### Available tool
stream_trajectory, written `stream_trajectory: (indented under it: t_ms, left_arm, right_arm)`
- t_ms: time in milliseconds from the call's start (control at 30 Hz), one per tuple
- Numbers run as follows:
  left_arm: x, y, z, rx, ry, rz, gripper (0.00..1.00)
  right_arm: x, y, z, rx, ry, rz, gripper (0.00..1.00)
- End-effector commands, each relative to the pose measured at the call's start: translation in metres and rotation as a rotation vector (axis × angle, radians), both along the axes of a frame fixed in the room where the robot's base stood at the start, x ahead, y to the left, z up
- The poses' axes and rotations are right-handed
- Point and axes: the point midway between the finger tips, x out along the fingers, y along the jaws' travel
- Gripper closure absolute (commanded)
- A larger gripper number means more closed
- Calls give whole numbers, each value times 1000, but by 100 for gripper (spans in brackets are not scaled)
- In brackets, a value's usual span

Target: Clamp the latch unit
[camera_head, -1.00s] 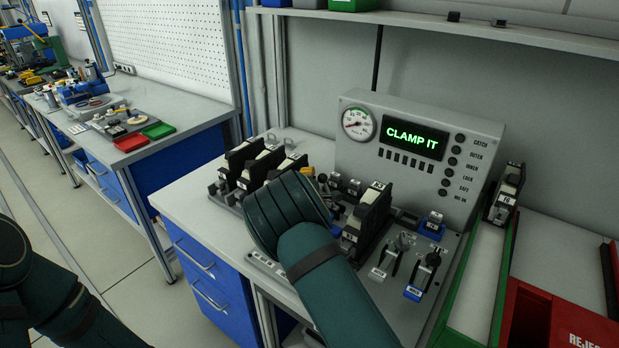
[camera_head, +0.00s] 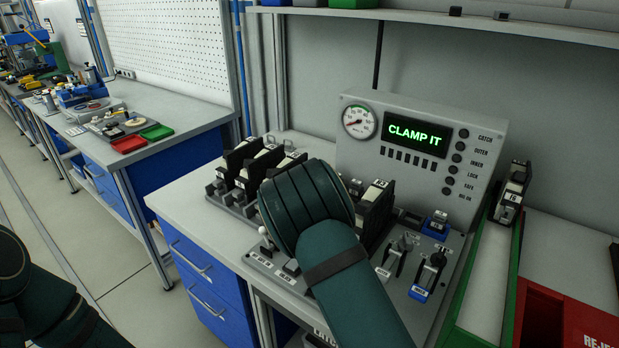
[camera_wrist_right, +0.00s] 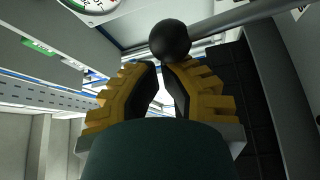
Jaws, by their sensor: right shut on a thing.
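A black latch unit with a cream label (camera_head: 376,205) stands in the test fixture, partly hidden behind my right arm in the head view. The display (camera_head: 414,134) above it reads "CLAMP IT". My right gripper is hidden behind its own wrist in the head view. In the right wrist view, the yellow fingers of my right gripper (camera_wrist_right: 165,70) are closed in at a black ball knob (camera_wrist_right: 170,40), which shows at their tips. What the knob is fixed to is unclear. My left gripper is out of view; only my left arm shows at lower left.
Several black units stand in a rack (camera_head: 245,205) left of my right arm. Two small levers (camera_head: 429,270) stand at the fixture's right front. Another unit (camera_head: 511,192) is on the green-edged track (camera_head: 489,262), beside a red reject bin (camera_head: 570,325).

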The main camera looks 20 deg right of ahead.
Motion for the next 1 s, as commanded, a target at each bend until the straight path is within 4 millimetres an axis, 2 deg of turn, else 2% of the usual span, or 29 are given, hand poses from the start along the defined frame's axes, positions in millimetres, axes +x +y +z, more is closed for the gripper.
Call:
stream_trajectory:
  t_ms: [167, 267, 700, 833, 1000]
  left_arm:
    - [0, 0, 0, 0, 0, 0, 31]
    - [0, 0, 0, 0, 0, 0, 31]
    - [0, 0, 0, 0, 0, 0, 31]
    - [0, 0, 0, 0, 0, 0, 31]
    - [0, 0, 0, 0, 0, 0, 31]
  right_arm:
    - [0, -1, 3, -1, 0, -1, 100]
    - [0, 0, 12, -1, -2, 0, 100]
    - [0, 0, 86, 0, -2, 1, 100]
    - [0, 0, 97, 0, -2, 0, 100]
    - [0, 0, 101, 0, 0, 0, 100]
